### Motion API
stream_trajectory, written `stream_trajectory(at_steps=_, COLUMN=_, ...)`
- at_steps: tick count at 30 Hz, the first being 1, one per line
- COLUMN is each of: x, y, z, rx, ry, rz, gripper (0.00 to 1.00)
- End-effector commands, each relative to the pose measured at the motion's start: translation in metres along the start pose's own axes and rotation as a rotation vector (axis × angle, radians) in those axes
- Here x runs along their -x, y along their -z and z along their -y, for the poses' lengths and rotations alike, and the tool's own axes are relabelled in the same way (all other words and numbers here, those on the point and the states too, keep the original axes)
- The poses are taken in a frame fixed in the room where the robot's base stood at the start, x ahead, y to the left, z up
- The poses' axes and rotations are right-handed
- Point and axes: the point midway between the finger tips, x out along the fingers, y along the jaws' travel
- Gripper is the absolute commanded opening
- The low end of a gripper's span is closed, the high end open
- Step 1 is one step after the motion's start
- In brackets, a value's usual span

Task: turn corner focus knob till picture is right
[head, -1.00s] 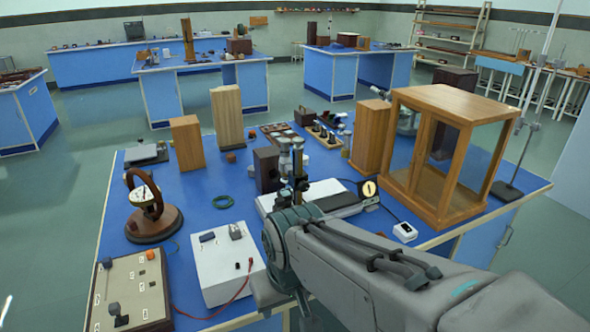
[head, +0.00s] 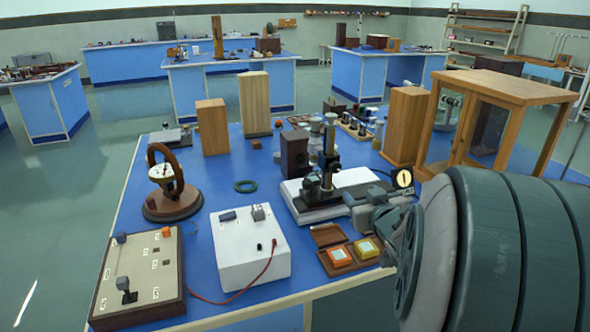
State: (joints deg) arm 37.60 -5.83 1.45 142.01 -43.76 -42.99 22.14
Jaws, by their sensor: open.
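The optical instrument (head: 328,155) stands on a white base at the middle right of the blue bench. It has a dark upright column and a black stage with small round parts low on its left. I cannot tell which part is the corner focus knob. A round pale-yellow disc with a dark mark (head: 404,178) shows at its right end. My gripper (head: 352,204) is by the right front of the base, small and partly hidden by my wrist. Its jaws look open, and I see nothing between them. I cannot tell whether it touches the instrument.
An open brown case with orange and yellow blocks (head: 340,257) lies in front of the instrument. A white box with a red lead (head: 250,248) and a switch panel (head: 140,275) stand left. A glazed wooden cabinet (head: 497,88) stands behind my arm. Wooden blocks stand behind.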

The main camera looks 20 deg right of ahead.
Motion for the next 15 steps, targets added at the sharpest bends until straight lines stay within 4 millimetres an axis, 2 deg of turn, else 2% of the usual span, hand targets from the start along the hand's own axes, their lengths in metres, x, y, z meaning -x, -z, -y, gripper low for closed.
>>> stream_trajectory(at_steps=1, x=-0.001, y=-0.009, z=-0.004, rx=-0.008, ry=0.022, rz=-0.04, gripper=0.52)
stream_trajectory(at_steps=11, x=0.005, y=-0.008, z=-0.005, rx=-0.041, ry=0.142, rz=-0.199, gripper=0.52)
stream_trajectory(at_steps=15, x=-0.006, y=-0.005, z=-0.003, rx=-0.042, ry=0.151, rz=-0.205, gripper=0.52)
